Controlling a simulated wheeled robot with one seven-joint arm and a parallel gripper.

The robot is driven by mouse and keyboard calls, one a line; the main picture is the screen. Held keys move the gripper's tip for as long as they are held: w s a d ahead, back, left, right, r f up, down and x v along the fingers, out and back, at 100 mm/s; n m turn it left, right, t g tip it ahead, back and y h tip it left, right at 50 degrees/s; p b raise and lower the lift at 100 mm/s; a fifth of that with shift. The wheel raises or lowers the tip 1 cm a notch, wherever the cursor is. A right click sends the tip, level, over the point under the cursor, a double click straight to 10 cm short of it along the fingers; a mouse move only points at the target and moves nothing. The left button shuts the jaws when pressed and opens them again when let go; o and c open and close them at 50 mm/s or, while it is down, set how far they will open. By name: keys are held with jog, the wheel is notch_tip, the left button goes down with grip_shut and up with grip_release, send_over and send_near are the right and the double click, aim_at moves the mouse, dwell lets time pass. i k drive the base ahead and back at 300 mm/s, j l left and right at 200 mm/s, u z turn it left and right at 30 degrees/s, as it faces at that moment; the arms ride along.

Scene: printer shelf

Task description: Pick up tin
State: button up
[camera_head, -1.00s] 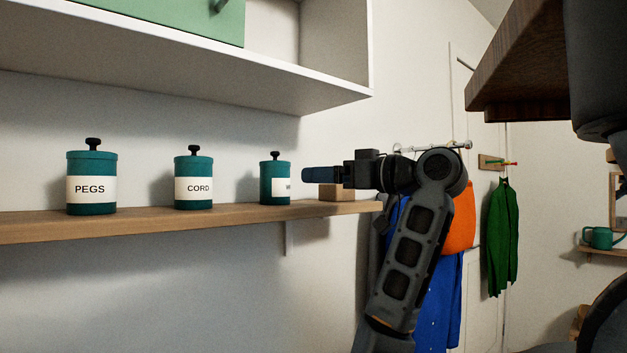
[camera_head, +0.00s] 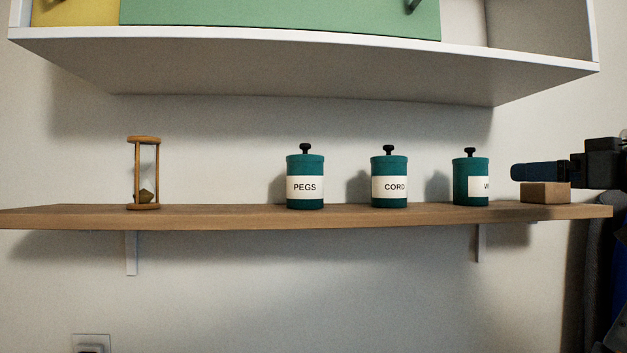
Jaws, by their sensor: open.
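Three teal tins with black knobs stand upright in a row on the wooden shelf (camera_head: 230,216). The left tin (camera_head: 305,168) is labelled PEGS and the middle tin (camera_head: 389,165) is labelled CORD. The right tin (camera_head: 467,182) has its label turned to the right, so only its first part shows. My gripper (camera_head: 516,171) is at the right, pointing left, with its tips a little right of the right tin and apart from it in the picture. It holds nothing that I can see. The gap between its fingers is hidden from this side.
A wooden block (camera_head: 545,194) sits at the shelf's right end, just below my gripper in the picture. An hourglass (camera_head: 144,174) stands at the left. A white cabinet (camera_head: 300,72) with yellow and green doors overhangs the shelf. The shelf between hourglass and PEGS tin is clear.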

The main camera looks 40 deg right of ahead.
aim_at(304, 178)
jog(key=i+j+z, duration=0.25)
jog(key=j, duration=0.6)
jog(key=j+z, duration=0.25)
jog(key=j, duration=0.6)
